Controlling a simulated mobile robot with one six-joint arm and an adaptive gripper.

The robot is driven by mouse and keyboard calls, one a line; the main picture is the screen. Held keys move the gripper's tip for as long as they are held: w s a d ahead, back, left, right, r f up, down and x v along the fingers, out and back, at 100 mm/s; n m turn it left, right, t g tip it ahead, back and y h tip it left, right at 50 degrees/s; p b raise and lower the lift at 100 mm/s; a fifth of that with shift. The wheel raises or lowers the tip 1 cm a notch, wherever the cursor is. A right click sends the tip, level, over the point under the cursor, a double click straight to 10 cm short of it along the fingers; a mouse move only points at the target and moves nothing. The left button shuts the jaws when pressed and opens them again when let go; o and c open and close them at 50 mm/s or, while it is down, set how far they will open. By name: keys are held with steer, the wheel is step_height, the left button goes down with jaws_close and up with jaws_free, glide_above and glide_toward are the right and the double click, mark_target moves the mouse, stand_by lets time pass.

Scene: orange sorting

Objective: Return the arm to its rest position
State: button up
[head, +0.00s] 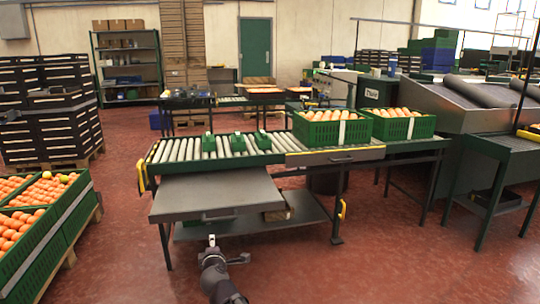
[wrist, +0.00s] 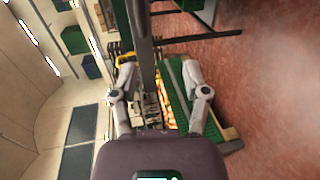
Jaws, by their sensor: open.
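My gripper (head: 229,250) shows at the bottom of the head view, in front of the grey work table (head: 185,199) and apart from it. In the wrist view my gripper (wrist: 160,78) has its two fingers spread wide, with nothing between them. The wrist view is turned sideways and looks out over the hall. My arm enters from the bottom edge of the head view; the rest of it is out of the picture.
A roller conveyor (head: 232,148) carries several small green holders and two green crates (head: 331,132) of oranges. Orange-filled bins (head: 40,213) stand at left, near stacked black crates (head: 50,109). A grey sorting machine (head: 446,108) stands at right. Red floor is clear at front right.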

steer(key=s+d+f+m+g+h+p, duration=0.1)
steer(key=d+m+g+h+p, duration=0.3)
steer(key=d, duration=0.7)
steer(key=s+d+f+m+g+h+p, duration=0.1)
steer(key=d+f+m+g+h, duration=0.1)
steer(key=d+m, duration=0.7)
steer(key=s+d+m+g+y+p, duration=0.2)
steer(key=s+d+m+g+p, duration=0.6)
steer(key=s+d, duration=0.7)
step_height(320, 180, up, 38)
steer(key=g+p, duration=0.1)
steer(key=p, duration=3.5)
steer(key=shift+s+d+f, duration=0.15)
steer(key=shift+s, duration=0.2)
